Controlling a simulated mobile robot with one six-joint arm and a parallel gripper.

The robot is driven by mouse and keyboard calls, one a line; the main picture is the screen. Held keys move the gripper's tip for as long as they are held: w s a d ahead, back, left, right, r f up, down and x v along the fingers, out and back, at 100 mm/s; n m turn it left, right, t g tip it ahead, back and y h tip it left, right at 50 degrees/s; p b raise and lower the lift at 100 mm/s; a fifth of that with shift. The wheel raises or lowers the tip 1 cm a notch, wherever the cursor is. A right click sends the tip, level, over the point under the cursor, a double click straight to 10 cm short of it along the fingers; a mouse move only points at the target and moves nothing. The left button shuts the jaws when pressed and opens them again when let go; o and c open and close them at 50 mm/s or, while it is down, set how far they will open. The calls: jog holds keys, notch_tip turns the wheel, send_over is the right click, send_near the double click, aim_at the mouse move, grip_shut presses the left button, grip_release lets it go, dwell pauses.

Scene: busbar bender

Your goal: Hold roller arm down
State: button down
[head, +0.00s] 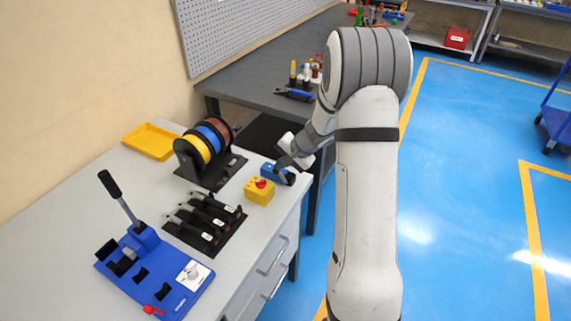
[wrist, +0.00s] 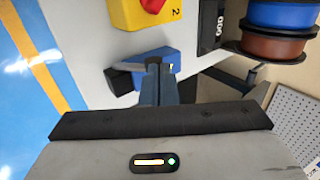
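A small blue switch-like box (head: 267,170) sits near the right edge of the grey-white bench, beside the yellow box. In the wrist view the blue box (wrist: 167,58) has a grey lever (wrist: 126,66) along its side, which looks like the roller arm. My gripper (wrist: 154,66) has its two fingers together, with the tips at the blue box and over the lever's end. The fingertips hide that end, so I cannot tell whether they touch or press it. In the head view my gripper (head: 284,170) is at the same box, partly blurred into it.
The yellow box (head: 259,191) with a red button is close by. Behind it stand a spool rack (head: 211,178) and a yellow tray (head: 151,141). A black holder (head: 205,224) and a blue bender (head: 155,273) with an upright black-handled lever are nearer. Blue floor lies right.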

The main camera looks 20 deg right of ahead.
jog(key=shift+r, duration=0.4)
jog(key=s+d+r, duration=0.7)
jog(key=s+r, duration=0.1)
jog(key=shift+d+r+b, duration=0.25)
jog(key=shift+d+b, duration=0.1)
jog(key=shift+b, duration=0.1)
dwell(0.6)
jog(key=s+a+r+n+h, duration=0.1)
jog(key=s+a+r+n, duration=0.1)
jog(key=s, duration=0.6)
jog(key=s+a+r+n+g+h, duration=0.1)
jog(key=s+a+r+n+h, duration=0.1)
jog(key=s+a+n, duration=0.2)
jog(key=s+a+r+n+g+h, duration=0.1)
jog(key=s+a, duration=0.5)
jog(key=s, duration=0.6)
jog(key=shift+a+r+n+h, duration=0.25)
jog(key=shift+r+n+h, duration=0.25)
jog(key=shift+r+n, duration=0.5)
